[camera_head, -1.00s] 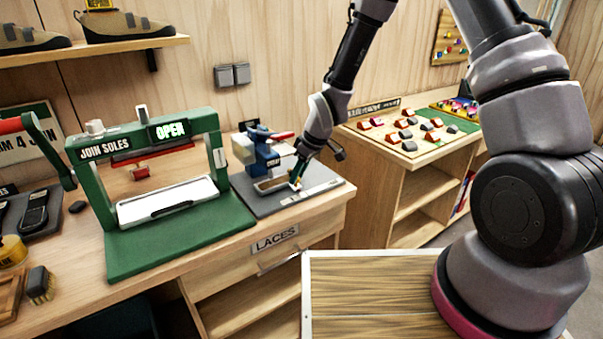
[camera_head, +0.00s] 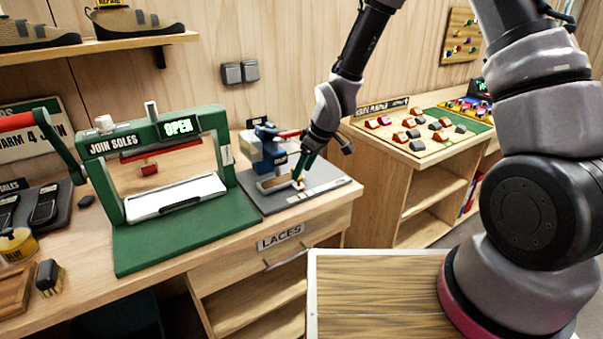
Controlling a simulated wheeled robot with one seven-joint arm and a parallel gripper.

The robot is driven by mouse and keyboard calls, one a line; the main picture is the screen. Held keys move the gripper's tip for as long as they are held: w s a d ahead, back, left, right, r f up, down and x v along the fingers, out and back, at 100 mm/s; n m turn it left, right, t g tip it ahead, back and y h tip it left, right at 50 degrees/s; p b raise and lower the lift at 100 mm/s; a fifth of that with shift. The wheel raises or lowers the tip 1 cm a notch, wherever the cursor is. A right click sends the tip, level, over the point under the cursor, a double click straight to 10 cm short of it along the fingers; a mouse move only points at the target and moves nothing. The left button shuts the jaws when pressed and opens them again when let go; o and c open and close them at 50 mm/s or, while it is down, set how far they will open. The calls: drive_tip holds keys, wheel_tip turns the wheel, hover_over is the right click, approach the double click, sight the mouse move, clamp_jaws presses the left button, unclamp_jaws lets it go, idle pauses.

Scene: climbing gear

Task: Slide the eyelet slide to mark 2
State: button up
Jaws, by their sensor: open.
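The eyelet press (camera_head: 262,150), blue and pale with a red lever, stands on a grey base plate (camera_head: 270,206) on the bench. A small slide piece (camera_head: 299,187), partly white and yellow, sits on the plate's front right, just under my fingertips; the mark numbers are too small to read. A light strip with dark ticks (camera_head: 322,189) runs along the plate's front. My gripper (camera_head: 300,175) is open and points down at the slide piece, with its fingers around or right beside it; I cannot tell which. The fingers partly hide the piece.
The green sole press (camera_head: 160,130) with its OPEN display stands left of the eyelet press. A drawer labelled LACES (camera_head: 281,238) is below the plate. A board of red and grey holds (camera_head: 420,150) lies on the bench at right.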

drive_tip(key=v, duration=0.8)
drive_tip(key=shift+r, duration=0.25)
drive_tip(key=s+d+r+m+t+h, duration=0.2)
drive_tip(key=d+r+m, duration=0.5)
drive_tip(key=d+r, duration=0.8)
drive_tip(key=s+d+r+m+t, duration=0.1)
drive_tip(key=s+d+r+m, duration=0.3)
drive_tip(key=s+r, duration=0.2)
drive_tip(key=s+d+r+m+t, duration=0.1)
drive_tip(key=s+d+r+m, duration=0.3)
drive_tip(key=s+r, duration=0.2)
drive_tip(key=s, duration=0.2)
drive_tip(key=shift+s+d+r+m+t, duration=0.25)
drive_tip(key=shift+r+m+t, duration=0.05)
